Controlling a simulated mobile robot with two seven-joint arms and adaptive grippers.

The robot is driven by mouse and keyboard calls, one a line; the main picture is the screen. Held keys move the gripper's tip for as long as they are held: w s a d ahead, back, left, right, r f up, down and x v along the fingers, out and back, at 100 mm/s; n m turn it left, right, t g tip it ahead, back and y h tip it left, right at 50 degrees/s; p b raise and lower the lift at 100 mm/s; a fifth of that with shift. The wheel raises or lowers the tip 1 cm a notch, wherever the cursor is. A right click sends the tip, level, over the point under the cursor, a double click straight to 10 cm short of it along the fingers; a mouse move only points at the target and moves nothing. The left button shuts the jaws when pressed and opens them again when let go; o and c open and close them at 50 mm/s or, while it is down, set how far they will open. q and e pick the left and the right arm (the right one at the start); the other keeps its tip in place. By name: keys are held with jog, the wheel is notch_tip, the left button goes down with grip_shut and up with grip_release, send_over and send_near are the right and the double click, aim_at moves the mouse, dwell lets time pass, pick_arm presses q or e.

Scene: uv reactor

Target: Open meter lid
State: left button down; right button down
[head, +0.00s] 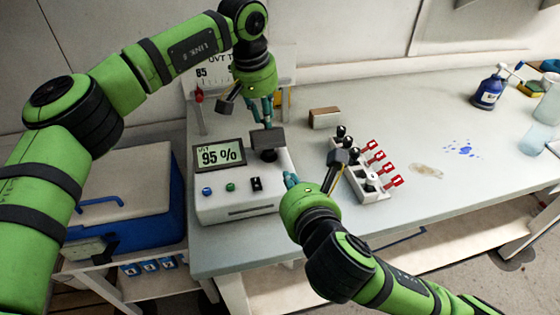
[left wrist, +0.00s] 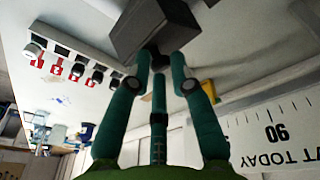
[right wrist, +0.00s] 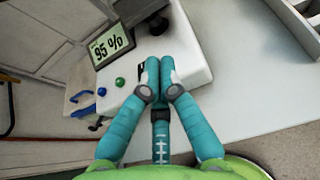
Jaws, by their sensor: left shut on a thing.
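The meter (head: 238,205) is a white box with a display reading 95 % and small buttons, on the left of the bench; it also shows in the right wrist view (right wrist: 185,60). Its dark grey lid (head: 268,138) is a block just above a dark round opening (head: 268,155) on the meter's top. My left gripper (head: 266,122) is shut on the lid from above. In the left wrist view the lid (left wrist: 155,25) is at its fingertips. My right gripper (head: 290,180) is at the meter's right side, its fingers together and empty in the right wrist view (right wrist: 153,75).
A white rack (head: 365,185) with dark-capped vials and red tags stands right of the meter. A small brown box (head: 324,117) is behind. A blue bottle (head: 488,90) stands far right. A blue cooler (head: 130,205) is at left. The bench's middle right is mostly clear, with blue spots.

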pick_arm(q)
jog(key=shift+w+a+f, duration=0.1)
jog(key=shift+a+f, duration=0.1)
jog(key=shift+f, duration=0.15)
pick_arm(e)
jog(key=x, duration=0.9)
jog(key=shift+w+a+f, duration=0.1)
jog(key=shift+w+f, duration=0.05)
jog(key=shift+w+r, duration=0.35)
jog(key=shift+r, duration=0.3)
pick_arm(q)
jog(key=c, duration=1.1)
grip_release()
jog(key=shift+c, duration=0.2)
pick_arm(e)
jog(key=shift+f, duration=0.1)
pick_arm(q)
jog(key=shift+w+f, duration=0.1)
jog(key=shift+w, duration=0.1)
pick_arm(e)
jog(key=shift+w+a, duration=0.1)
jog(key=shift+w, duration=0.05)
pick_arm(q)
jog(key=shift+s, duration=0.1)
